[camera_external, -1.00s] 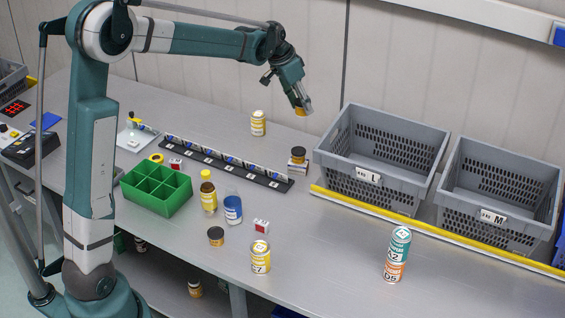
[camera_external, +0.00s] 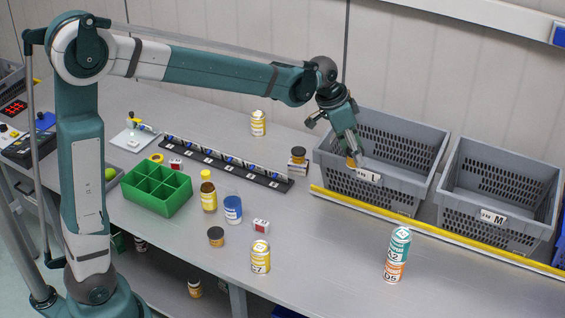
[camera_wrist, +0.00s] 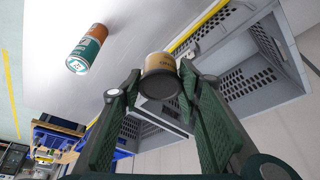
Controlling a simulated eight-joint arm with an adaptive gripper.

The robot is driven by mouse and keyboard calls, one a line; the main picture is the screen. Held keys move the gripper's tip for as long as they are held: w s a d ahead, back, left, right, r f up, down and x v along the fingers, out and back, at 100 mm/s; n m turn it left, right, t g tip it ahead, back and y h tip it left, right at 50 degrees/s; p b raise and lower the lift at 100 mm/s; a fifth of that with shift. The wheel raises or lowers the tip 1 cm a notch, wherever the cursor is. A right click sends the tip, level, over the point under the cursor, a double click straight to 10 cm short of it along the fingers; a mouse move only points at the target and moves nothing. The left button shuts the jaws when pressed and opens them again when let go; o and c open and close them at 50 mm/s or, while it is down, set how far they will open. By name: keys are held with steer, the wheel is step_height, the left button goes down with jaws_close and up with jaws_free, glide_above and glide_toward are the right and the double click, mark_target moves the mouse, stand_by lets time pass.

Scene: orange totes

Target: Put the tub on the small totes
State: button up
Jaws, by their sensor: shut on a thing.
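My gripper (camera_external: 354,152) is shut on a small tan tub (camera_external: 351,162) with a dark lid. In the wrist view the tub (camera_wrist: 158,68) sits between the fingertips of my gripper (camera_wrist: 160,82). In the external view it overlaps the front-left wall of the left grey tote (camera_external: 330,174), labelled L. I cannot tell whether it is over the tote or in front of it. The right grey tote (camera_external: 455,213), labelled M, stands beside it. Both totes look empty where their insides show. The fingers hide part of the tub.
A yellow rail (camera_external: 420,233) runs along the front of the totes. Stacked teal and orange cans (camera_external: 397,255) stand before the M tote. A dark-lidded jar (camera_external: 298,155) stands on small boxes left of the L tote. A green divided bin (camera_external: 157,190) is further left.

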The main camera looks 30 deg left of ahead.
steer(key=s+d+f+m+g+b, duration=0.1)
steer(key=s+d+m, duration=0.1)
steer(key=s+d, duration=0.75)
steer(key=s+d+m, duration=0.1)
steer(key=s+d, duration=0.5)
steer(key=s, duration=0.7)
step_height(320, 180, down, 18)
steer(key=shift+d+m+h, duration=0.15)
steer(key=shift+m+h, duration=0.15)
steer(key=shift+f, duration=0.1)
steer(key=shift+f+b, duration=0.45)
steer(key=shift+f, duration=2.4)
steer(key=shift+f, duration=2.05)
steer(key=shift+f+b, duration=0.15)
steer(key=shift+b, duration=0.25)
